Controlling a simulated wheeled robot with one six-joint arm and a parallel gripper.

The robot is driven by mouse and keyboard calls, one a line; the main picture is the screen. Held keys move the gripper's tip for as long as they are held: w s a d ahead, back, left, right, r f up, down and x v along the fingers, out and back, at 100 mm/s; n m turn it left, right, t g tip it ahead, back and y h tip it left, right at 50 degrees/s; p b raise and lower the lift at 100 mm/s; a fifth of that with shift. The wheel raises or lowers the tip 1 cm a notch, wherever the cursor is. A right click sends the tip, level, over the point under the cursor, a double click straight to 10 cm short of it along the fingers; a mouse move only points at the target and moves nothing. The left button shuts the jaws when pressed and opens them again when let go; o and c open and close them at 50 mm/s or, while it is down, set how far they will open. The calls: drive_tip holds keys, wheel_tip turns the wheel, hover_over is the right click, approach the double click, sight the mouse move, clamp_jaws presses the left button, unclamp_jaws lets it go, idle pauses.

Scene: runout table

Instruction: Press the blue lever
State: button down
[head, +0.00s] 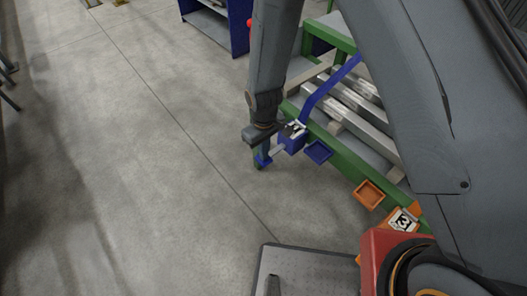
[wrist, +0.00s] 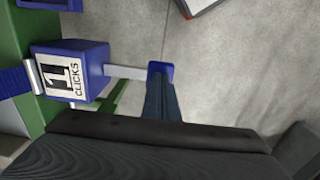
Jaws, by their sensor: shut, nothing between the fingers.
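The blue lever is a pale bar with a blue end pad (head: 263,161), sticking out from a blue box (head: 292,143) on the green table's edge. In the wrist view the pad (wrist: 160,67) is at the top centre, and the box (wrist: 85,72) bears a label reading "1 CLICKS". My gripper (head: 263,150) is shut and empty, pointing down at the pad. In the wrist view its fingertips (wrist: 160,82) overlap the pad's near side. I cannot tell whether they touch or press it.
A blue tray (head: 318,152) and an orange tray (head: 369,194) hang on the green rail (head: 345,160). An orange box marked 3 (head: 403,219) is farther along. Metal bars (head: 363,108) lie on the table.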

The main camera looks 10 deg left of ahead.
drive_tip(key=shift+a+f, duration=0.1)
drive_tip(key=shift+f, duration=0.1)
drive_tip(key=shift+s+a+f+b, duration=0.1)
drive_tip(key=shift+s+f+b, duration=0.15)
drive_tip(key=shift+f, duration=0.45)
drive_tip(key=shift+s+a+f+b, duration=0.1)
drive_tip(key=shift+f+b, duration=0.25)
drive_tip(key=shift+f, duration=0.3)
drive_tip(key=shift+f+b, duration=0.7)
drive_tip(key=shift+f, duration=1.05)
drive_tip(key=shift+d+f, duration=0.1)
drive_tip(key=s+a+r, duration=0.2)
drive_tip(key=r, duration=0.4)
drive_tip(key=s+a+r+p, duration=0.1)
drive_tip(key=s+a+r, duration=0.2)
drive_tip(key=r, duration=0.3)
drive_tip(key=shift+s+p, duration=0.3)
drive_tip(key=shift+r, duration=0.1)
wheel_tip(320, 180, up, 9)
drive_tip(key=b, duration=0.5)
hover_over(262, 165)
drive_tip(key=w, duration=0.3)
drive_tip(key=shift+s+d, duration=0.15)
drive_tip(key=shift+s, duration=0.1)
